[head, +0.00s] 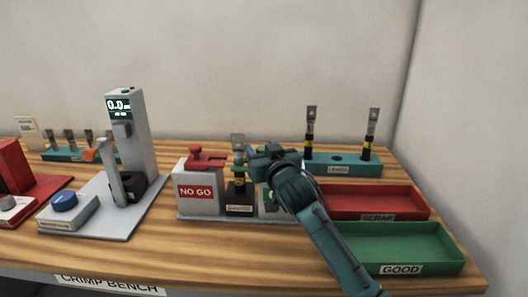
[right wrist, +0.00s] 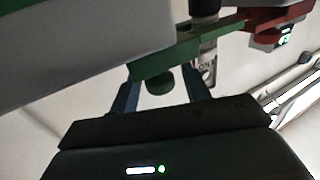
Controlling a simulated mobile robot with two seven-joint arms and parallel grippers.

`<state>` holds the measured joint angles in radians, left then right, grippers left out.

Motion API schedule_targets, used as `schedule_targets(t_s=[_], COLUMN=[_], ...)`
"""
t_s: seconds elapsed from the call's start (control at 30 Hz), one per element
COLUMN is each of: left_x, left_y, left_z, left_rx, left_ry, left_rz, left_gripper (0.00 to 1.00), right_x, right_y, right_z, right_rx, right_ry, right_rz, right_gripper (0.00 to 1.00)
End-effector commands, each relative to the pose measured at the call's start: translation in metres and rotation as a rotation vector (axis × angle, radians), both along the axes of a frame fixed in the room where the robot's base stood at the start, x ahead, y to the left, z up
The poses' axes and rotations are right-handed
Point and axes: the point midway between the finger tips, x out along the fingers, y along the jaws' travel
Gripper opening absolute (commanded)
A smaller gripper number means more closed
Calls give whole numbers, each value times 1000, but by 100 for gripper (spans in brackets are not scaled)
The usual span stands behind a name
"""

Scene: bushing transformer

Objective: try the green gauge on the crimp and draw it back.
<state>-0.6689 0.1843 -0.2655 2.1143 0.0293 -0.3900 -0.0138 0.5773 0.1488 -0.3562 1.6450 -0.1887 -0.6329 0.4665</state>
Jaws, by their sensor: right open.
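The crimp (head: 239,180), a dark upright part with a yellow band, stands in a small black holder (head: 240,201) between two grey blocks. My right gripper (head: 259,153) is just right of it, over the right block, and hides most of the green gauge. In the right wrist view the green gauge (right wrist: 165,60) reaches toward the dark crimp (right wrist: 204,9); whether they touch I cannot tell. The gauge's round green knob (right wrist: 159,82) sits between my open fingers, which stand apart from it on both sides. My left gripper is not in view.
A red gauge (head: 206,156) lies on the NO GO block (head: 199,193). A red SCRAP tray (head: 421,199) and green GOOD tray (head: 449,249) stand at right, a teal rack (head: 344,169) behind. A grey tester (head: 137,135) stands left, with a blue knob (head: 65,201).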

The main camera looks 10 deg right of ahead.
Motion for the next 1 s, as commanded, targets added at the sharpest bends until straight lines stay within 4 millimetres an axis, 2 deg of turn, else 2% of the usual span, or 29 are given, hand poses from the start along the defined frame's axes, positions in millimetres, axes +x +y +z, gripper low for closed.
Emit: schedule_targets(t_s=[0.13, 0.27, 0.7, 0.83, 1.0], left_x=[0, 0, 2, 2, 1], left_y=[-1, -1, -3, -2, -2], left_z=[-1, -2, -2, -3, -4], left_rx=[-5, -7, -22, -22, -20], left_ry=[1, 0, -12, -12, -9], left_rz=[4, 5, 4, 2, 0], left_gripper=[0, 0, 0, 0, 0], right_x=[-7, -25, -111, -125, -131], right_y=[-1, -3, -12, -14, -15], right_z=[-1, -2, -1, -1, 0], right_rx=[0, 1, 0, 1, 0], right_ry=[0, 0, 1, 0, 0], right_rz=[0, 1, 1, 0, 0], right_gripper=[47, 47, 47, 47, 47])
